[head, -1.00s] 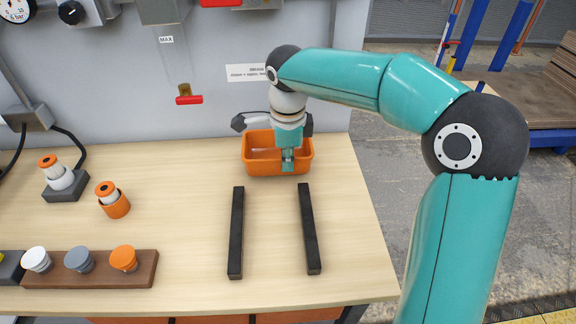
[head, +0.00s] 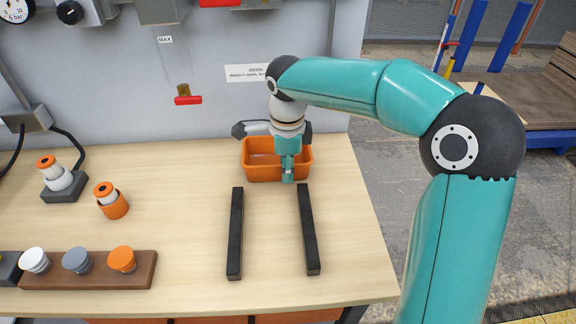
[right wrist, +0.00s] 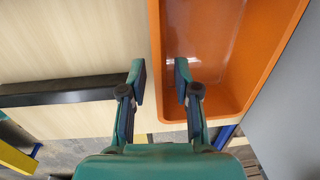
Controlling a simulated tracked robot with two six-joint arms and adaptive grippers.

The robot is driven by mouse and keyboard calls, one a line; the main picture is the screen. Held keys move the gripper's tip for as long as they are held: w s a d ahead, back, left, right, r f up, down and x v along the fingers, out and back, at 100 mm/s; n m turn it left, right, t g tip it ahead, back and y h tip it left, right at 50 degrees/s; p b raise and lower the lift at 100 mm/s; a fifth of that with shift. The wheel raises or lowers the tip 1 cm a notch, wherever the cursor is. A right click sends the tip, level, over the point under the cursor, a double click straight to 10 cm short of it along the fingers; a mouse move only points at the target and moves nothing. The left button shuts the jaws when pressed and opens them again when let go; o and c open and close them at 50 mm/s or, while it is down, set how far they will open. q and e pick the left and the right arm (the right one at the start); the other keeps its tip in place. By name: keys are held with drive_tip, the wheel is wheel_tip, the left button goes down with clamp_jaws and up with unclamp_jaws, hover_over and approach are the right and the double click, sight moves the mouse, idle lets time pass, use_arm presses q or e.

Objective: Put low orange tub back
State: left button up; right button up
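The low orange tub (head: 262,173) stands at the back of the bench, near the grey panel, and looks empty. In the right wrist view the tub (right wrist: 157,45) fills the upper right. My right gripper (head: 288,178) is at the tub's front wall. In the right wrist view the right gripper (right wrist: 160,80) has its fingers apart, one on each side of that wall, with gaps showing between the fingers and the wall. The arm hides part of the tub's inside. My left gripper is not in view.
Two black bars, a left one (head: 235,235) and a right one (head: 309,230), lie on the bench in front of the tub. A brown rack (head: 100,269) with several knobs, an orange-capped cup (head: 112,205) and a white fitting (head: 59,178) are at left. The wood between the bars is clear.

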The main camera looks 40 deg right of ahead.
wheel_tip(320, 180, up, 12)
drive_tip(key=p, duration=0.2)
drive_tip(key=shift+s+a, duration=0.3)
drive_tip(key=shift+s, duration=0.15)
drive_tip(key=shift+r, duration=0.1)
